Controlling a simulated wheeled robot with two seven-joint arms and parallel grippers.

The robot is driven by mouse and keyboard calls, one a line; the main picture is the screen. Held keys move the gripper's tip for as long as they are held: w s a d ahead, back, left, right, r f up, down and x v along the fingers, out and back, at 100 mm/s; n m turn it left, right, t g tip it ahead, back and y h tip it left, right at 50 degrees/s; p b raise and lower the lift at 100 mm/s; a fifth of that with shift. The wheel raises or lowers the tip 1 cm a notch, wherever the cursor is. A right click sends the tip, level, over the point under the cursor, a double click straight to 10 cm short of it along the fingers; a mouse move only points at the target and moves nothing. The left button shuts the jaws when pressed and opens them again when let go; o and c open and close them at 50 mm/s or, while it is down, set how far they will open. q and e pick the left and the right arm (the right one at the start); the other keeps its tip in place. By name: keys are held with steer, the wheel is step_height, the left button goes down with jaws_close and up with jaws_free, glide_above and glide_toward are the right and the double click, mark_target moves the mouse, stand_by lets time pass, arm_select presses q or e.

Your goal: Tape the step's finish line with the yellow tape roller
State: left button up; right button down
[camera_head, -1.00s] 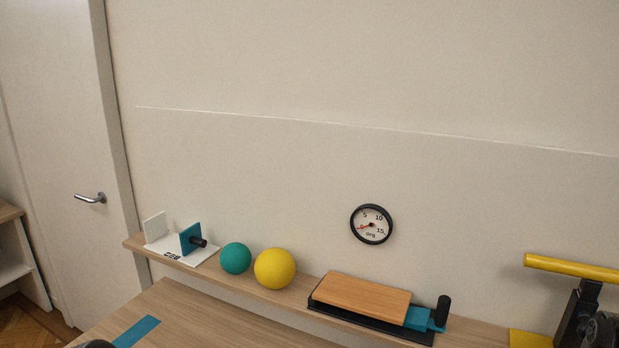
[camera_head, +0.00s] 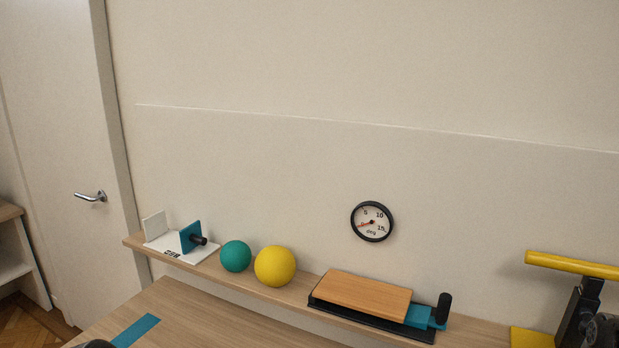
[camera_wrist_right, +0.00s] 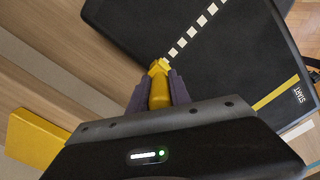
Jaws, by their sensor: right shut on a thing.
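In the right wrist view, my right gripper (camera_wrist_right: 157,83) is shut on the yellow tape roller (camera_wrist_right: 158,67), whose yellow body stands out between the grey-purple fingers. Its tip is over the near edge of the black step (camera_wrist_right: 215,75); I cannot tell whether it touches. The step bears a dashed white line (camera_wrist_right: 190,35), a yellow line (camera_wrist_right: 275,93) and the word START. No finish label shows. In the head view, a yellow bar (camera_head: 572,264) on a dark upright shows at the right edge. My left gripper is not seen.
A wooden shelf (camera_head: 225,284) along the wall bears a white stand (camera_head: 170,247), a teal ball (camera_head: 236,256), a yellow ball (camera_head: 275,266) and a wooden block (camera_head: 362,294) on a black base. A round dial (camera_head: 372,222) hangs above. A blue strip (camera_head: 136,330) marks the bench.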

steer(key=shift+s+a, duration=0.4)
steer(key=shift+s, duration=0.35)
steer(key=shift+s+a, duration=0.35)
steer(key=shift+s, duration=0.4)
steer(key=shift+s+a, duration=0.4)
steer(key=shift+s, duration=0.4)
steer(key=shift+s+a, duration=0.35)
steer(key=shift+s, duration=0.4)
